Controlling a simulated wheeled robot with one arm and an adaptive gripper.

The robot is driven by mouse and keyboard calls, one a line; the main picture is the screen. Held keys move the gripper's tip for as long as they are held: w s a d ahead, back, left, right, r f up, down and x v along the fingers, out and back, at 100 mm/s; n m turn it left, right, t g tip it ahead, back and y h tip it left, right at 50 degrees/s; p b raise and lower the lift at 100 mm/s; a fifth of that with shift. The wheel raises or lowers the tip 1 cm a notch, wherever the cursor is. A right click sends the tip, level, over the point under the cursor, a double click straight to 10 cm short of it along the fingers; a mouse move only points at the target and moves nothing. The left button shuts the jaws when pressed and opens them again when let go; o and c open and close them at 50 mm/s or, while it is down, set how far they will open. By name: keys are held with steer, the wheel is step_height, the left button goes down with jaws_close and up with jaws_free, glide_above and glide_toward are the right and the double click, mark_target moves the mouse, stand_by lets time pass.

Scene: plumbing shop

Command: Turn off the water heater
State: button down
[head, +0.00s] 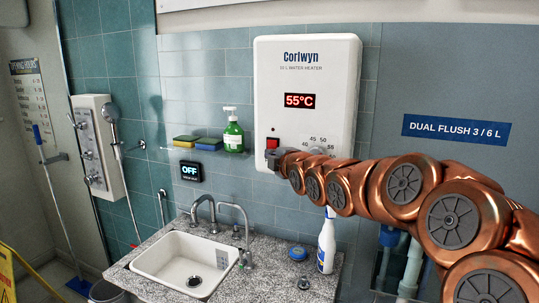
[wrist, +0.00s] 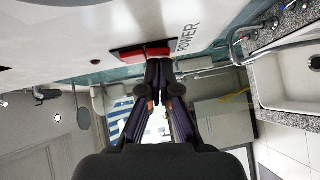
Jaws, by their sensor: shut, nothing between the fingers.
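The water heater (head: 308,75) is a white wall box marked Corlwyn. Its red display (head: 299,101) reads 55°C. A red power switch (head: 272,143) sits low on its front left; the wrist view shows the red switch (wrist: 146,53) beside the word POWER. A temperature dial with numbers around 40 to 50 is right of the switch, partly hidden by my arm. My gripper (head: 272,158) is shut and empty, just below the switch. In the wrist view its fingertips (wrist: 159,64) are right at the switch's edge; I cannot tell whether they touch it.
A glass shelf holds a green soap bottle (head: 233,132) and sponges (head: 208,144). A small black sign (head: 190,171) reads OFF. Below are a sink (head: 181,264) with taps, a white spray bottle (head: 326,243) and a blue tin (head: 298,253). A shower panel (head: 99,146) hangs at left.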

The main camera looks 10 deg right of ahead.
steer(key=shift+f, duration=0.1)
steer(key=shift+w+d+b, duration=0.1)
steer(key=shift+b, duration=0.35)
steer(key=shift+s+a+f+b, duration=0.1)
steer(key=shift+s+a+b, duration=0.15)
steer(key=shift+b, duration=0.1)
steer(key=s+b, duration=0.4)
steer(key=s, duration=0.8)
steer(key=shift+s+a+b, duration=0.2)
steer(key=shift+s+b, duration=0.1)
